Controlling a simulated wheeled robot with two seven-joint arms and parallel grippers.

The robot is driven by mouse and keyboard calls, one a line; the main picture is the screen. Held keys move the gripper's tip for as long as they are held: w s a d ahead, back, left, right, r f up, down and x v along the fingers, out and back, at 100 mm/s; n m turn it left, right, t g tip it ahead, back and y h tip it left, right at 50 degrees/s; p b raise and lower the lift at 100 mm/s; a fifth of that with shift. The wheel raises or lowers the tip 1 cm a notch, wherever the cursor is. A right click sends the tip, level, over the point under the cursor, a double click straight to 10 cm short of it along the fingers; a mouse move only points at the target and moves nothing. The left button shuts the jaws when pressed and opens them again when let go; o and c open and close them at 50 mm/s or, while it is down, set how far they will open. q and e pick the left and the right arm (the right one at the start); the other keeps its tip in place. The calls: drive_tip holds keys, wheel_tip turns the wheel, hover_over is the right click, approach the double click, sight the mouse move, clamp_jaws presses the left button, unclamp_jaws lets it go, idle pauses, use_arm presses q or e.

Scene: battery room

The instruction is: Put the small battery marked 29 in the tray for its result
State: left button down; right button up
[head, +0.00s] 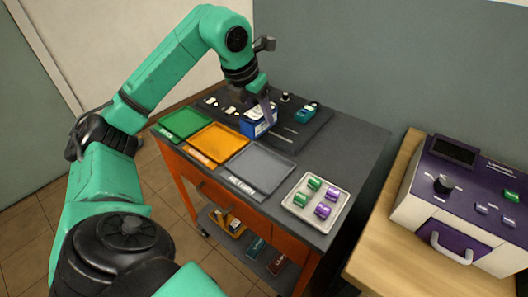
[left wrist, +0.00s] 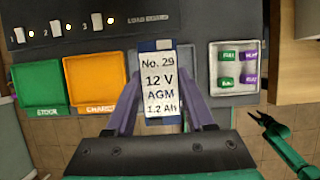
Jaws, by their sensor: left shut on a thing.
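The small battery (head: 258,124) is blue with a white label. In the left wrist view the label of the battery (left wrist: 160,85) reads No. 29, 12 V, AGM, 1.2 Ah. My left gripper (head: 267,111) is shut on it, with a purple finger on each side. It is at the front of the dark test panel, behind the trays; whether it touches the panel I cannot tell. The green STOCK tray (head: 183,122), orange CHARGE tray (head: 218,142) and grey RETURN tray (head: 260,170) look empty. A teal-and-black arm end (left wrist: 265,120), apparently my right gripper, shows unclearly in the left wrist view.
The dark panel (head: 300,131) carries switches, lights and a teal block (head: 306,113). A pale tray (head: 290,203) with several green and purple cells stands at the cart's front right. A purple-and-white machine (head: 465,205) stands on a wooden table. The lower shelf holds more batteries.

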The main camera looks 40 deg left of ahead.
use_arm(q)
wheel_tip(320, 180, down, 15)
drive_tip(key=shift+r+b, duration=0.1)
drive_tip(key=shift+b, duration=1.05)
drive_tip(key=shift+w, duration=0.15)
use_arm(e)
drive_tip(key=f, duration=0.3)
drive_tip(key=shift+s+f, duration=0.1)
drive_tip(key=shift+s, duration=0.15)
drive_tip(key=shift+f, duration=0.1)
use_arm(q)
drive_tip(key=shift+c, duration=1.8)
unclamp_jaws()
drive_tip(key=shift+o, duration=0.5)
use_arm(e)
drive_tip(key=shift+s, duration=0.2)
